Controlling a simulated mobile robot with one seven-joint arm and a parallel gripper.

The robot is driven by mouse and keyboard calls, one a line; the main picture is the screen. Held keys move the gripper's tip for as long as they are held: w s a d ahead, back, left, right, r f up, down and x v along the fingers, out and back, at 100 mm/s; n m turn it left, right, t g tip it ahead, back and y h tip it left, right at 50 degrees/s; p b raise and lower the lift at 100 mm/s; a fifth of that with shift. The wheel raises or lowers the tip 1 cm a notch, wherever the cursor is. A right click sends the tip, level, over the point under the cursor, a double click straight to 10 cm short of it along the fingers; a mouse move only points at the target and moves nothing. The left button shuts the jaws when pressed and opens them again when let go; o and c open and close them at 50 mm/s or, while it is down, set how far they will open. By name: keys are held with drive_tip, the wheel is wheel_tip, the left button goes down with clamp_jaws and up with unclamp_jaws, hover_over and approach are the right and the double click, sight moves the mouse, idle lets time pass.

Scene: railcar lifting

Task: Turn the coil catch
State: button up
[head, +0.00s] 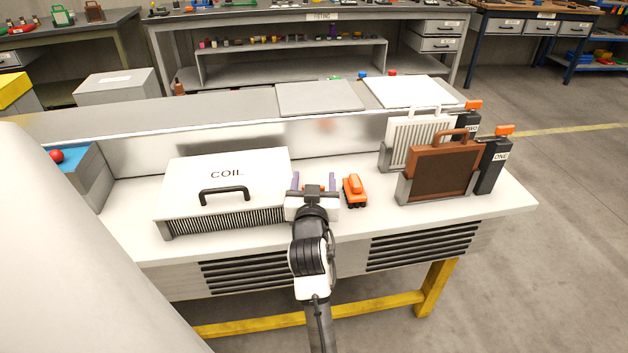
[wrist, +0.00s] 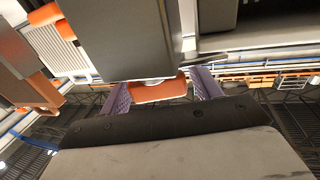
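The white coil box (head: 223,186), lettered COIL and with a black handle, sits on the white bench at left. My gripper (head: 314,181) is just right of it, its two purple fingers spread apart and pointing away from me. In the wrist view an orange piece (wrist: 160,91) on the end of a grey block (wrist: 125,40) shows between the fingers (wrist: 162,88). It looks like the catch. I see no firm hold on it, and cannot tell whether a finger touches it. In the head view my gripper mostly hides this spot.
A small orange vehicle (head: 354,190) stands close right of my gripper. Further right are a brown panel (head: 440,175), a white finned panel (head: 408,138) and dark posts with orange tops, one marked ONE (head: 494,168). A raised ledge runs behind. The front right bench top is clear.

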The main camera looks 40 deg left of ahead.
drive_tip(key=c, duration=0.8)
